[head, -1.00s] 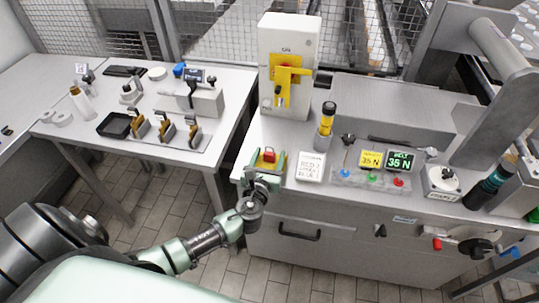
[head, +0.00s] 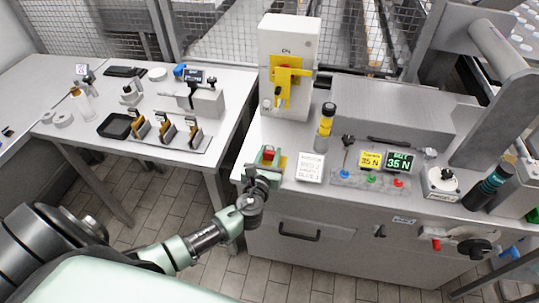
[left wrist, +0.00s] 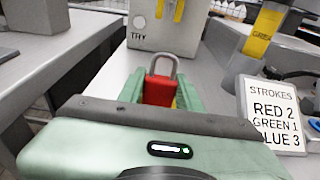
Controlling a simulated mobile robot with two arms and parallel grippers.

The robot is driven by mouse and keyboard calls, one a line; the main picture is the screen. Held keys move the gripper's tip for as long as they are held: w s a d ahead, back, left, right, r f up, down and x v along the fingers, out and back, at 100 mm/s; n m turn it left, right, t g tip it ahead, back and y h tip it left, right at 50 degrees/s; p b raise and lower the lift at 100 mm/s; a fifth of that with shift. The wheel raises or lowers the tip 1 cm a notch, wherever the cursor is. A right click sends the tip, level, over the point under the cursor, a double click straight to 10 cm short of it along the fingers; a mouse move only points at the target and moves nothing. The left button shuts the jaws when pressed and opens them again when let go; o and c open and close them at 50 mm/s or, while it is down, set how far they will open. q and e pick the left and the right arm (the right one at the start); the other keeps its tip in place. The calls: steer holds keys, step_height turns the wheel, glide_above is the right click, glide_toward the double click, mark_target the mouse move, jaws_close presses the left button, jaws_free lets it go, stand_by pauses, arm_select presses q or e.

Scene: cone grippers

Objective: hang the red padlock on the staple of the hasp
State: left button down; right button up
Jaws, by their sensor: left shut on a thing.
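The red padlock (left wrist: 160,91) has a grey shackle that points up and away from my left gripper in the left wrist view. My left gripper (head: 268,157) is shut on the padlock, which shows small and red between the green fingers in the head view. The gripper is at the front left corner of the grey bench. The yellow hasp (head: 289,82) is on the front of the white box (head: 290,40) at the back, well beyond the gripper. Its staple is too small to make out clearly. My right gripper is not in view.
A card reading "STROKES RED 2 GREEN 1 BLUE 3" (left wrist: 274,115) lies right of the gripper. A button panel (head: 371,179) lies further right.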

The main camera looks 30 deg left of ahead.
arm_select(q)
step_height(320, 180, up, 19)
steer(key=p, duration=0.3)
steer(key=shift+f, duration=0.1)
